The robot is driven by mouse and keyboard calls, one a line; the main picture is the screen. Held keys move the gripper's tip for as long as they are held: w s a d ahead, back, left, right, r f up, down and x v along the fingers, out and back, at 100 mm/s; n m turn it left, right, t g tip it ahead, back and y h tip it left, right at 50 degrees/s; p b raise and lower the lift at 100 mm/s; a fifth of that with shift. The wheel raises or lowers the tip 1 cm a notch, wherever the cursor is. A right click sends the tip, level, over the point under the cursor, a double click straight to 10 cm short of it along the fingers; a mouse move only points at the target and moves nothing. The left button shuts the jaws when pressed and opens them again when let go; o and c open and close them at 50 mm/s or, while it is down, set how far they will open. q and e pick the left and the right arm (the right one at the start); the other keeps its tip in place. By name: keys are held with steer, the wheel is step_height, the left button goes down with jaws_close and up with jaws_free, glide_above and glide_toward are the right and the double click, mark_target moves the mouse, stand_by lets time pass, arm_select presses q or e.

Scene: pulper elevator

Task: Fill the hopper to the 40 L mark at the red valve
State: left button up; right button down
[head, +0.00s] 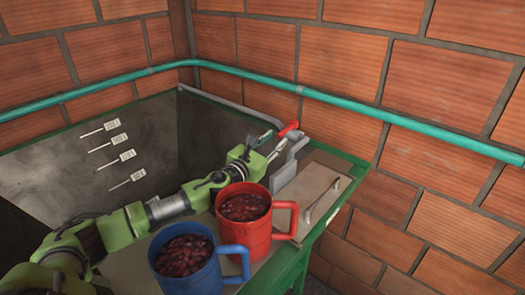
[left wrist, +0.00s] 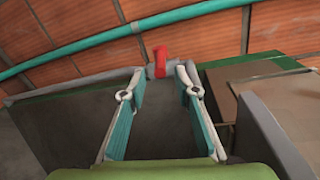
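The red valve (head: 288,129) is a red handle on a grey pipe at the hopper's back corner. It also shows in the left wrist view (left wrist: 161,62), straight ahead between my fingertips and beyond them. My left gripper (head: 268,143) is open and empty, just short of the valve and apart from it in the wrist view (left wrist: 156,85). The hopper (head: 155,125) is a dark tank with several level marks and small labels (head: 123,156) on its inner wall. The label text is too small to read. No water surface is clearly visible. My right gripper is not in view.
A red mug (head: 255,232) and a blue mug (head: 196,284), both full of dark red cherries, stand on the ledge below my left arm. A flat lid with a handle (head: 322,198) lies right of them. A green pipe (head: 350,108) runs along the brick wall.

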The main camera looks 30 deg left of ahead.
arm_select(q)
steer(key=s, duration=0.7)
steer(key=shift+s+a, duration=0.25)
